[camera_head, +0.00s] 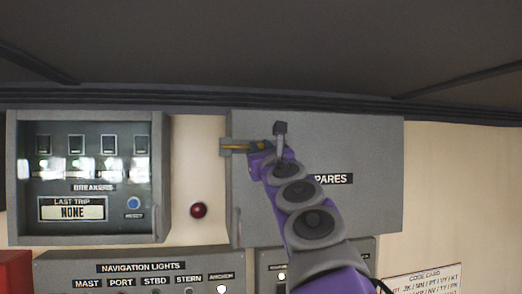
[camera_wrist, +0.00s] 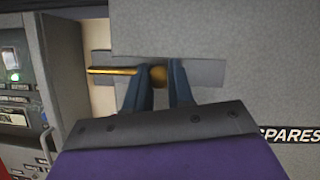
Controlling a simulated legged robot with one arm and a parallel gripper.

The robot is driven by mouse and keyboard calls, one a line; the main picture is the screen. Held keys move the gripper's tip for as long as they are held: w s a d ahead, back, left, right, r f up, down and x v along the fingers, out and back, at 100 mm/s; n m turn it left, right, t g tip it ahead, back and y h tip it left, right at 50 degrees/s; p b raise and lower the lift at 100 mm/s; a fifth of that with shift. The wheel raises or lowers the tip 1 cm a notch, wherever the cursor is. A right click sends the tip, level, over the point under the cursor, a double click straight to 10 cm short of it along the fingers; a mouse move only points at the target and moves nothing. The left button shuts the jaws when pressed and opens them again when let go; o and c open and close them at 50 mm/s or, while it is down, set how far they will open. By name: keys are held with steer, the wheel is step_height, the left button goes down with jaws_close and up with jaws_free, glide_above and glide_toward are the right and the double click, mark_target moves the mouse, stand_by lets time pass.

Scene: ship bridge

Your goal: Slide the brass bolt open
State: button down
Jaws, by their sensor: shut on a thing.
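The brass bolt (camera_wrist: 112,70) is a thin horizontal rod with a round brass knob (camera_wrist: 158,76) at its right end. In the wrist view the rod reaches left past the edge of the grey SPARES cabinet door (camera_wrist: 240,90) to a grey bracket (camera_wrist: 99,58). The bolt also shows in the head view (camera_head: 238,147) at the cabinet's upper left. My gripper (camera_wrist: 161,78) has its two dark fingers on either side of the knob and is shut on it. In the head view my gripper (camera_head: 268,147) partly hides the bolt's right end.
A breaker box (camera_head: 88,178) hangs to the left, with a red button or lamp (camera_head: 199,210) between it and the cabinet. A navigation lights panel (camera_head: 140,270) lies below. A dark ledge (camera_head: 180,103) runs above.

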mark_target(275, 142)
steer(key=d, duration=0.2)
steer(key=w+d, duration=0.1)
steer(key=d, duration=0.1)
steer(key=shift+w+d, duration=0.2)
steer(key=shift+d, duration=0.15)
steer(key=c, duration=1.4)
jaws_free()
steer(key=shift+a, duration=0.1)
steer(key=o, duration=0.4)
steer(key=shift+s+b, duration=0.1)
steer(key=shift+b, duration=0.2)
steer(key=b+v, duration=1)
steer(key=v, duration=0.7)
steer(key=shift+f, duration=0.1)
